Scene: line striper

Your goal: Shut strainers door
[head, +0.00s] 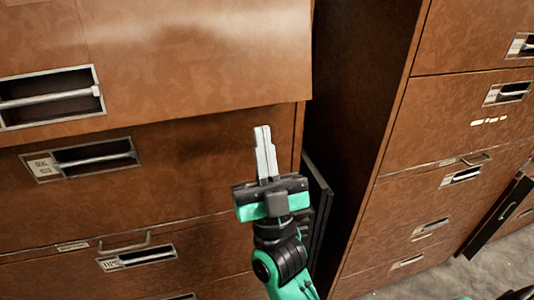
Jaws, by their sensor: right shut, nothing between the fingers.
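No label reading "strainers" can be made out, so I cannot tell which front is the strainers door. A brown upper front (200,50) at the left stands out from the cabinet and casts a shadow below it. It has a recessed handle (50,97). Below it is a flush drawer front (215,165) with a "SEAL KITS" label (43,167). My right gripper (265,148) is shut and empty, pointing up in front of the left cabinet near its right edge, below the upper front. I cannot tell whether it touches anything. My left gripper is not in view.
A second brown cabinet (440,125) with several drawers stands at the right, past a dark gap. A dark upright panel edge (318,195) shows behind my right gripper. Another dark-edged panel (497,217) juts out at the far right. Bare grey floor (480,272) shows at bottom right.

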